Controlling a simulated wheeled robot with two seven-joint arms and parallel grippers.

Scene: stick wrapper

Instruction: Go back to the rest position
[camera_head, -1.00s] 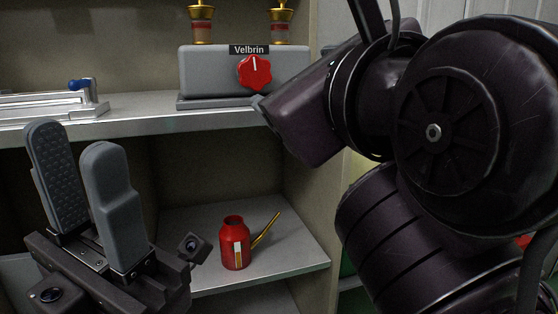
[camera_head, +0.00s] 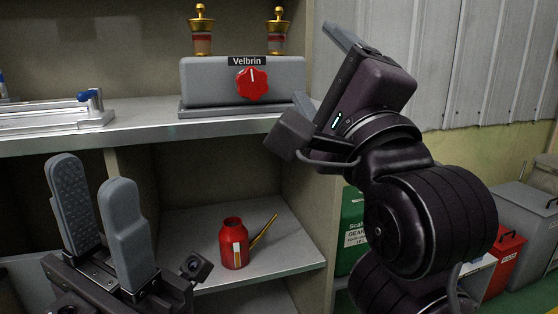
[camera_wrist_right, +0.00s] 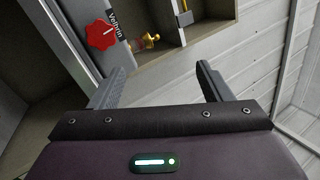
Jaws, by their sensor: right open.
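My left gripper (camera_head: 92,172) is at the lower left of the head view, pointing up. Its two grey fingers stand apart with nothing between them. My right gripper (camera_head: 320,68) is raised right of the Velbrin device (camera_head: 215,82), in front of the cabinet's right edge. Its fingers are apart and empty in the right wrist view (camera_wrist_right: 160,76). The device is a grey box with a red knob (camera_head: 252,84) and two brass-topped fittings. It stands on the upper shelf, clear of both grippers.
A red oil can (camera_head: 234,246) with a yellow spout stands on the lower shelf. A metal fixture with a blue knob (camera_head: 90,96) is on the upper shelf (camera_head: 150,134) at left. Green (camera_head: 352,222), red (camera_head: 503,262) and grey (camera_head: 528,218) bins stand at right.

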